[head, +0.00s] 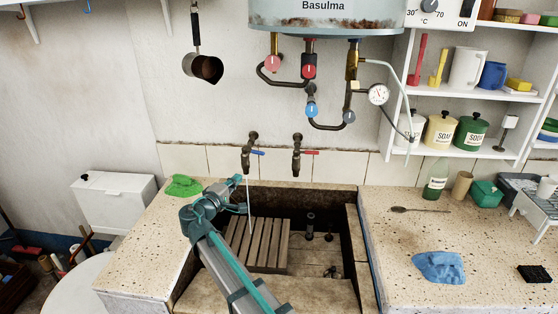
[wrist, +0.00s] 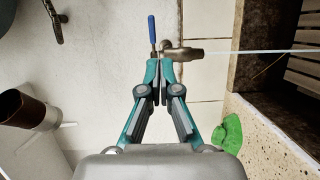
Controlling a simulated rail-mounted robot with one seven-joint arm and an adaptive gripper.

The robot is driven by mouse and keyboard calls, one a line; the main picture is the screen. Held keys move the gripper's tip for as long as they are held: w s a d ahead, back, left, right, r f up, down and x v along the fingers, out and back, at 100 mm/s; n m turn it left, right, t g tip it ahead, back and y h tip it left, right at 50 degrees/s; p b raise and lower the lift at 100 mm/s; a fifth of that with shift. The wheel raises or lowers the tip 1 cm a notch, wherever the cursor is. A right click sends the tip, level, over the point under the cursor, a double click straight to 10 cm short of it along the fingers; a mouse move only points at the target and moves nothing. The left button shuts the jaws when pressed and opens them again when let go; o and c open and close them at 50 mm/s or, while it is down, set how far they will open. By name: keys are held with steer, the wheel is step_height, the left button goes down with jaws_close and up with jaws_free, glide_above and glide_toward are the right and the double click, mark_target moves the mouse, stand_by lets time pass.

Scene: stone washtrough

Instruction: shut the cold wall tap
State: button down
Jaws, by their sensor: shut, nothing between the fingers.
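The cold wall tap (head: 252,140) is a dark brass tap with a blue lever (head: 258,153) pointing right in the head view. A thin pale stream of water (head: 248,185) runs from its spout into the trough (head: 334,197). In the wrist view the tap (wrist: 187,53) and its blue lever (wrist: 152,31) are just past my gripper (wrist: 159,66). The gripper is shut and empty, with its tips close to the lever's base; I cannot tell whether they touch it. In the head view the tips are hard to make out.
A similar tap with a red lever (head: 310,152) is to the right. Pipes and valves (head: 311,75) hang below the boiler (head: 322,14) above. A pan (head: 207,69) hangs at upper left. A green cloth (head: 184,186) lies on the left ledge; a wooden rack (head: 262,244) is in the trough.

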steer(key=r, duration=0.1)
steer(key=p, duration=0.5)
glide_toward(258, 154)
steer(key=x, duration=0.6)
steer(key=shift+a+r, duration=0.1)
steer(key=shift+r, duration=0.05)
steer(key=shift+w+d+p, duration=0.25)
steer(key=shift+w+p, duration=0.1)
steer(key=shift+w, duration=0.2)
